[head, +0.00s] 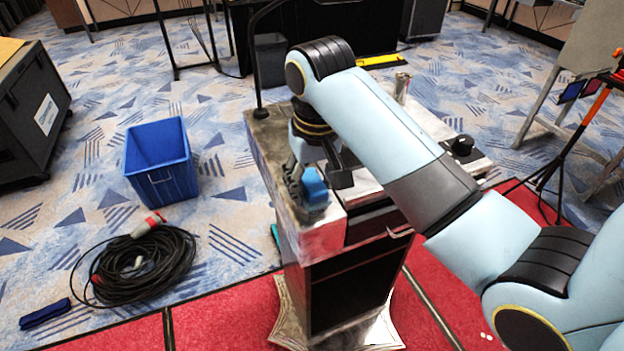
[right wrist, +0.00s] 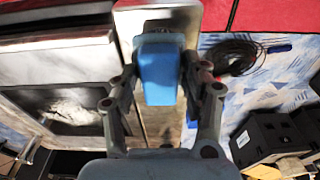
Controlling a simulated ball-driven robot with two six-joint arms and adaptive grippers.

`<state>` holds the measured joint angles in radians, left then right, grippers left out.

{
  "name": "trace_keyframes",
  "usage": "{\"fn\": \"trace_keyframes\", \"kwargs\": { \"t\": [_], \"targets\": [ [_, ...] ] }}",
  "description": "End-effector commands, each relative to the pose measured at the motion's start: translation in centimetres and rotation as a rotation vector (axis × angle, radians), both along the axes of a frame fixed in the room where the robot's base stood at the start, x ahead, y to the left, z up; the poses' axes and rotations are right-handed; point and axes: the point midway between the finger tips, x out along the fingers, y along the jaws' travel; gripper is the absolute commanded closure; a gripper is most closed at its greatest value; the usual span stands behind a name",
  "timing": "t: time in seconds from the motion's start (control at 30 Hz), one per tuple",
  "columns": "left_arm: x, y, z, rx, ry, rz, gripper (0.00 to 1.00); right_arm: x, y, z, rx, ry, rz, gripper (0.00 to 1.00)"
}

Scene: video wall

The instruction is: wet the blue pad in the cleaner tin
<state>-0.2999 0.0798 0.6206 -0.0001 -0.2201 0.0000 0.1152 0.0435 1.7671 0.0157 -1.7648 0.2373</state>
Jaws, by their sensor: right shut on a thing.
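The blue pad (head: 314,188) is held in my right gripper (head: 303,184), over the left front part of the cart top (head: 325,238). In the right wrist view the pad (right wrist: 160,72) sits between the two fingers of the right gripper (right wrist: 162,85), which are shut on it. Whether the pad touches the surface below is hard to tell. I cannot clearly make out the cleaner tin; a small silver cylinder (head: 402,84) stands behind my right arm at the back of the cart. My arm hides much of the cart top. My left gripper is out of view.
A thin black post (head: 255,62) rises from the cart's far left corner. A black knob (head: 461,145) is at its right. A blue bin (head: 161,163) and coiled black cable (head: 140,263) lie on the carpet to the left. A stand (head: 570,140) is at the right.

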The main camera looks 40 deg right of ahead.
Motion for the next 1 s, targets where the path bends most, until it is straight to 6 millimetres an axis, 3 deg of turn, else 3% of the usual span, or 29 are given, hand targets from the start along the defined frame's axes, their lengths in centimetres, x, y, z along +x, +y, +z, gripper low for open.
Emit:
{"fn": "trace_keyframes", "kwargs": {
  "t": [0.57,1.0],
  "targets": [
    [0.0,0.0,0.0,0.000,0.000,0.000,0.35,-0.1,0.0,0.0,0.001,0.004,0.000,0.79],
    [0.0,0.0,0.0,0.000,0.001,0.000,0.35,0.0,0.0,3.8,0.001,-0.001,0.000,0.79]
  ]
}}
